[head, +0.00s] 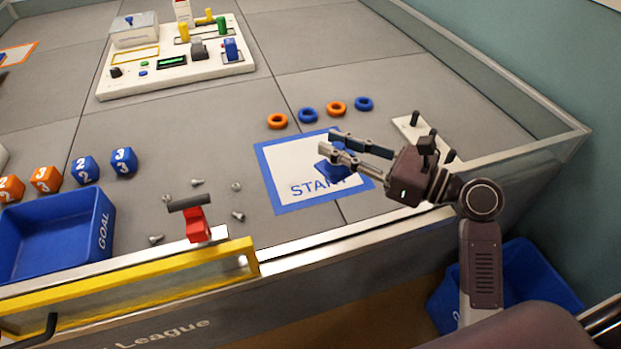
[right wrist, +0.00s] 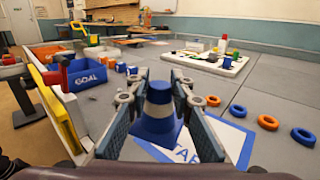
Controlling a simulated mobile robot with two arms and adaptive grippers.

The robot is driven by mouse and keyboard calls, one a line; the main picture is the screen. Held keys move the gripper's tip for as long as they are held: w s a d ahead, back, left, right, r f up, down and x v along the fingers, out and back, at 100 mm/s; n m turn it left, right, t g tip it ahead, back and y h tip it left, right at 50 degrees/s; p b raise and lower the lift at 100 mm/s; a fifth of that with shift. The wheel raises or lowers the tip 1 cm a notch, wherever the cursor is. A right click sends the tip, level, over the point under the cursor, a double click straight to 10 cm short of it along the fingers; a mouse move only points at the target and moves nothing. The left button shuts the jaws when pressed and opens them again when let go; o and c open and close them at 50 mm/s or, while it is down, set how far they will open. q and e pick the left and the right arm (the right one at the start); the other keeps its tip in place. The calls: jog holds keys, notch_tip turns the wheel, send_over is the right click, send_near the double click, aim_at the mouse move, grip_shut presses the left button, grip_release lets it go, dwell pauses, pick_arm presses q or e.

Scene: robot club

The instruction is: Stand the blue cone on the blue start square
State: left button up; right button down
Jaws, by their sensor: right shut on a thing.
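The blue cone (right wrist: 159,112) has a pale band and stands upright between the fingers of my right gripper (right wrist: 152,88) in the right wrist view. In the head view my right gripper (head: 340,143) reaches in from the right and is shut on the cone. The cone's blue base (head: 327,172) shows below the fingers, over the start square; its upper part is mostly hidden. The start square (head: 283,170) is a white sheet with a blue border and START lettering. I cannot tell whether the base touches it. My left gripper is not in view.
Orange and blue rings (head: 308,115) lie behind the square. A white strip with dark pegs (head: 415,125) is at the right. Several screws (head: 237,187) lie left of the square. A blue GOAL bin (head: 60,225) and a red handle (head: 198,225) are further left.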

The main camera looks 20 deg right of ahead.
jog(key=w+a+r+m+t+h, duration=0.2)
jog(key=w, duration=0.7)
jog(key=w+a+r+m+t+h, duration=0.1)
jog(key=w+h, duration=0.2)
jog(key=w, duration=0.6)
pick_arm(q)
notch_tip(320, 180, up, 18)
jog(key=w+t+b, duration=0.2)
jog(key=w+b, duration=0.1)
jog(key=b, duration=0.4)
pick_arm(e)
notch_tip(320, 180, down, 18)
jog(key=shift+s+r+b, duration=0.1)
jog(key=shift+r+b, duration=0.1)
jog(key=shift+b, duration=0.7)
jog(key=shift+f+b, duration=0.45)
jog(key=shift+f, duration=0.35)
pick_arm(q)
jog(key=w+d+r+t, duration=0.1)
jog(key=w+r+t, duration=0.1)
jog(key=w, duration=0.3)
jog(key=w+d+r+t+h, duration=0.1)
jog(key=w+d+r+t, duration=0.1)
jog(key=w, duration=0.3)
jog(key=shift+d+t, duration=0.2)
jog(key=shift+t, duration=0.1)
